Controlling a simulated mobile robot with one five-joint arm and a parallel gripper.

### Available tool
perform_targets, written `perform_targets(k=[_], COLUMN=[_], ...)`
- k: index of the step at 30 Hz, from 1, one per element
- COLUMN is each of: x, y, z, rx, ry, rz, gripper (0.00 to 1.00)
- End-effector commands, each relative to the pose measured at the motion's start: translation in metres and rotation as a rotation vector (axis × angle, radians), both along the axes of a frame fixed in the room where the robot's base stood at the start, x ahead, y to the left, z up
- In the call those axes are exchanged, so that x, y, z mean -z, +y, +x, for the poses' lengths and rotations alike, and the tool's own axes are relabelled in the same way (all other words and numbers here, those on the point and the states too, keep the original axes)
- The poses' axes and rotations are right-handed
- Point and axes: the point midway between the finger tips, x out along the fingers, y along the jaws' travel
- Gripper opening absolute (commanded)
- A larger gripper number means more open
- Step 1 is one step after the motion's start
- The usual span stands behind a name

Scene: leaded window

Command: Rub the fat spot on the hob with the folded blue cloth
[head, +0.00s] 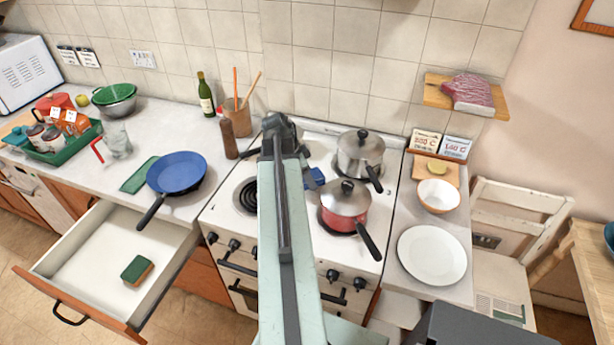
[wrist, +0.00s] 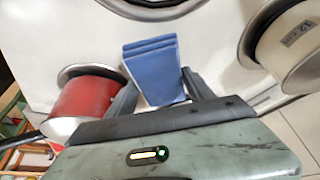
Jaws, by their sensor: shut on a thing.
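The folded blue cloth (head: 315,178) shows just right of my arm, over the middle of the white hob (head: 322,150). In the wrist view the cloth (wrist: 152,68) sits between the two dark fingers of my gripper (wrist: 160,90), which is shut on it. The cloth's far end points away from my gripper over the white hob top (wrist: 210,50). I cannot tell whether the cloth touches the hob. I cannot make out the fat spot in either view; my arm and the cloth hide part of the hob. In the head view my arm hides most of my gripper.
A red pan (head: 345,205) and a steel pot (head: 360,155) stand on the hob right of the cloth, handles sticking out. A black coil ring (head: 248,195) lies left of my arm. The drawer (head: 105,265) stands open at left, with a sponge (head: 137,270) inside.

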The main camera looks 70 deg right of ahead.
Motion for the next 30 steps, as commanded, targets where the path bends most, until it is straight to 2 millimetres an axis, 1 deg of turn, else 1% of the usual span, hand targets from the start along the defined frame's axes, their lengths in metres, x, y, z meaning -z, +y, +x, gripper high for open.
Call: perform_targets(k=[1,4,14,17,21,24,30], x=[-0.013,-0.022,-0.021,-0.028,-0.045,-0.053,-0.051], y=[0.0,0.0,0.0,0.0,0.0,0.0,0.0], z=[0.0,0.0,0.0,0.0,0.0,0.0,0.0], rx=[0.0,0.0,0.0,0.0,0.0,0.0,0.0], ry=[0.0,0.0,0.0,0.0,0.0,0.0,0.0], rz=[0.0,0.0,0.0,0.0,0.0,0.0,0.0], gripper=[0.17,0.17,0.17,0.17,0.17,0.17,0.17])
